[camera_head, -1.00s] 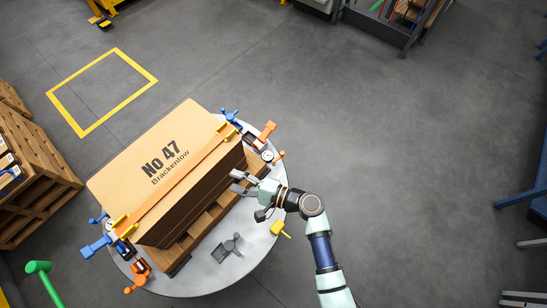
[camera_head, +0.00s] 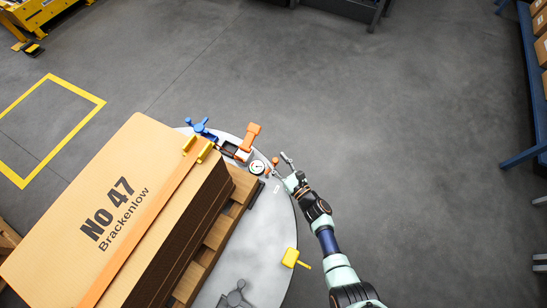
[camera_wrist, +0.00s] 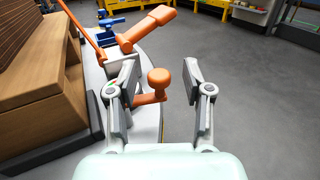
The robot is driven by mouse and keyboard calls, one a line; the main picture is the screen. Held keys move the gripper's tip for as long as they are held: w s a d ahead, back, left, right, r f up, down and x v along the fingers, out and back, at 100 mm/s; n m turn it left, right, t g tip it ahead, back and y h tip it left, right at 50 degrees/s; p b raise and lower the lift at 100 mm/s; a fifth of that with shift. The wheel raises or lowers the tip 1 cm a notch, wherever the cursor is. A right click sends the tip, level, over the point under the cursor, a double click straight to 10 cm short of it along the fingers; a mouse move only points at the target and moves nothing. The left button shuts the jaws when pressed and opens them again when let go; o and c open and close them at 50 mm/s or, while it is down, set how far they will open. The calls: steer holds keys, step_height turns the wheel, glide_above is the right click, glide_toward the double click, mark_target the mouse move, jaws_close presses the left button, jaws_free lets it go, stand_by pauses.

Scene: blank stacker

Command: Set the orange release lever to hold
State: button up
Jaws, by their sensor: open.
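A small orange lever with a round knob (camera_wrist: 158,79) stands between the two fingers of my gripper (camera_wrist: 160,73) in the wrist view. My gripper is open, with gaps on both sides of the knob. In the head view my gripper (camera_head: 281,166) is at the table's right rim, beside the orange lever knob (camera_head: 274,161). A larger orange handle (camera_wrist: 147,28) rises behind the knob and also shows in the head view (camera_head: 251,137). No hold marking is legible.
A round dial (camera_head: 257,167) sits close to the lever. The stack of blanks marked No 47 (camera_head: 110,205) stands on a pallet to the left. Blue clamps (camera_head: 201,128) are behind, and a yellow tool (camera_head: 291,258) lies at the front. Open floor lies to the right.

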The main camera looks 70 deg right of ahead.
steer(key=shift+w+d+f, duration=0.25)
steer(key=shift+w, duration=0.3)
steer(key=shift+w+d+r, duration=0.15)
steer(key=shift+w+d, duration=0.05)
steer(key=shift+w, duration=0.05)
jaws_close()
steer(key=shift+w+d+n+t+y, duration=0.1)
steer(key=shift+w+n+t+y, duration=0.05)
steer(key=shift+n+t+y, duration=0.35)
steer(key=shift+w+d+n+t+y, duration=0.1)
steer(key=shift+n+t+y, duration=0.15)
steer(key=shift+y, duration=0.35)
steer(key=shift+w+a+n+t+y, duration=0.1)
steer(key=shift+w+n+t+y, duration=0.15)
steer(key=shift+n+y, duration=0.3)
steer(key=shift+w+a+n+t+y, duration=0.1)
steer(key=shift+n+t+y, duration=0.15)
steer(key=shift+y, duration=0.5)
jaws_free()
steer(key=shift+w+d, duration=0.1)
